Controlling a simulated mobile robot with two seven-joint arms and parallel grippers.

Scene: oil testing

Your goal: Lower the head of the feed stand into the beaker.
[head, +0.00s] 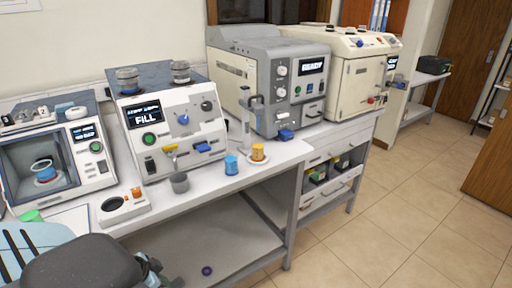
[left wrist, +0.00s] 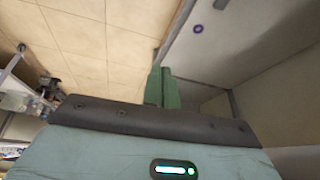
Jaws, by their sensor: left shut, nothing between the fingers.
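What looks like the feed stand (head: 246,126) is a slim pale column on the bench between the FILL machine and the READY machine. Its dark head (head: 256,100) is at the top, raised above the bench. Which vessel is the beaker is unclear: an orange-yellow cup (head: 258,152) stands on a pale disc just below the stand, a blue cup (head: 231,166) is left of it, and a grey cup (head: 179,183) sits before the FILL machine. My left gripper (left wrist: 162,88) has its green fingers together and empty, low in front of the bench, apart from all these. My right gripper is not seen.
The FILL machine (head: 167,122) and READY machine (head: 272,80) stand along the bench's back. A cream machine (head: 350,65) is farther right. A purple ring (head: 207,271) lies on the lower shelf. The tiled floor (head: 400,215) at right is clear.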

